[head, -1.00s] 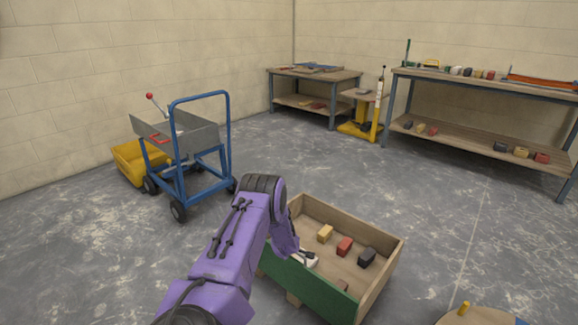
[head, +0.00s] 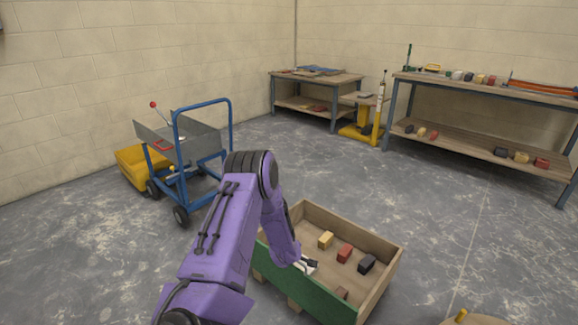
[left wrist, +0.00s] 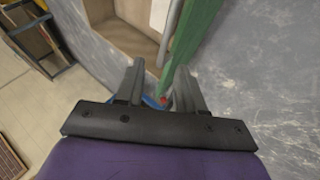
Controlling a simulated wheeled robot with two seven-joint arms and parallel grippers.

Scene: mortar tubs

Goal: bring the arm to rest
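My left arm (head: 225,220) is purple and rises from the bottom of the head view. It bends at a dark ribbed joint, and its forearm (head: 279,228) slopes down to the near left side of a wooden crate (head: 350,222) with a green front wall (head: 300,282). In the left wrist view my left gripper (left wrist: 158,70) has its two dark fingers apart, with nothing clearly held. Small blue and red bits show between the fingers; I cannot tell what they are. The green wall (left wrist: 192,40) runs just beyond the fingertips. My right gripper is in neither view.
The crate holds a yellow block (head: 325,240), a red block (head: 345,253) and a black block (head: 367,263). A blue cart (head: 203,150) stands left, beside a yellow tub (head: 135,168). Workbenches (head: 315,77) (head: 480,83) line the back. The middle floor is clear.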

